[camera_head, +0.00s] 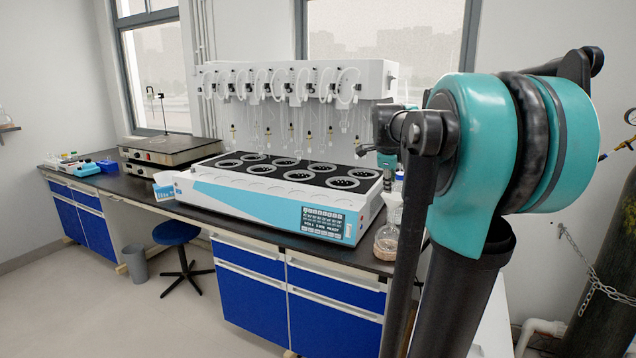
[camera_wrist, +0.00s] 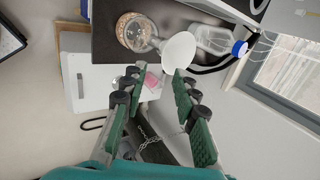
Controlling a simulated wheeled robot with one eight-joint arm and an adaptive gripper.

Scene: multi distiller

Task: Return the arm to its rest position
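My gripper (camera_wrist: 160,82) shows in the wrist view with its two green-padded fingers spread apart. Nothing is held between them; a small pink thing (camera_wrist: 151,79) shows beyond the gap, over a white surface. In the head view my teal and black arm fills the right side, folded up close to the camera. The gripper's fingers are hidden there behind the arm.
The black bench (camera_head: 135,178) carries a white-and-blue multi distiller (camera_head: 270,208). A flask with brown granules (camera_head: 386,243) stands at the bench's right end, close to my arm. It also shows in the wrist view (camera_wrist: 133,33), beside a blue-capped bottle (camera_wrist: 218,40). A stool (camera_head: 177,234) stands in front.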

